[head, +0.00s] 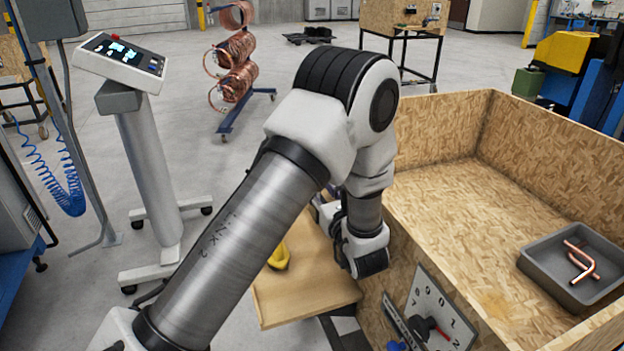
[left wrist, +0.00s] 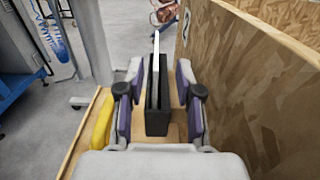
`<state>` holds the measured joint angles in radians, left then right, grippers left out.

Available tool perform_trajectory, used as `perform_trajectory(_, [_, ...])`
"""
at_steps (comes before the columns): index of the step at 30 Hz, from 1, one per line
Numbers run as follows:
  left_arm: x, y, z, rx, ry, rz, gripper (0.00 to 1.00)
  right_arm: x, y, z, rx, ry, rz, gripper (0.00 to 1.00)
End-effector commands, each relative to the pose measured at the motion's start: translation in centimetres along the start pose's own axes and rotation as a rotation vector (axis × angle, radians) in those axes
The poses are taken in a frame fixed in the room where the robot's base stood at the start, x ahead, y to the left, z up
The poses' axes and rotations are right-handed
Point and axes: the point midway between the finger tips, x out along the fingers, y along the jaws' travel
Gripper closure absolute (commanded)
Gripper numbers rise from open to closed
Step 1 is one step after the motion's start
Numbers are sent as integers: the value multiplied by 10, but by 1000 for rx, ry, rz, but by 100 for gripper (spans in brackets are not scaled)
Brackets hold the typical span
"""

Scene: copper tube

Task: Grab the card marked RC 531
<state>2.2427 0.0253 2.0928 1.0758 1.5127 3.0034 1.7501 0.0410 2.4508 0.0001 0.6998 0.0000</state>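A thin white card (left wrist: 156,58) stands on edge in a narrow black holder (left wrist: 157,122) on a small wooden shelf (head: 300,283). The card is nearly edge-on, so its marking cannot be read. My left gripper (left wrist: 158,75) is open, with one finger pad on each side of the holder and card. Gaps show between the pads and the holder. In the head view my left arm hides the card and holder. My right gripper is in neither view.
A yellow object (head: 279,256) lies on the shelf, left of the holder; it also shows in the left wrist view (left wrist: 98,125). A large wooden crate (head: 440,172) stands close on the right. Inside it a grey tray (head: 536,268) holds bent copper tubes (head: 581,262).

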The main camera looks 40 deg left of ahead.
Motion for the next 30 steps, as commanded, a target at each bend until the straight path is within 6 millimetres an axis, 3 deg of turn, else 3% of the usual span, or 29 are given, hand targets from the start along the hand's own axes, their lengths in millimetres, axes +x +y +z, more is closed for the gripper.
perform_trajectory(1, [6,1,6,0,2,3,65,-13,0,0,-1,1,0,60])
perform_trajectory(8, [34,6,11,2,2,4,65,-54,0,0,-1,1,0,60])
perform_trajectory(12, [54,6,4,0,1,3,65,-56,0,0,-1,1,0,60])
perform_trajectory(19, [56,5,1,1,-1,0,65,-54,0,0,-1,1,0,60])
perform_trajectory(20, [56,5,1,1,-1,0,72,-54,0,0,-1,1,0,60])
perform_trajectory(22, [56,5,1,1,-1,0,96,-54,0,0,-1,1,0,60])
perform_trajectory(23, [56,5,1,1,-1,0,100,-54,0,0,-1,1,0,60])
perform_trajectory(30, [56,5,1,1,-1,0,100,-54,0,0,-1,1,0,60])
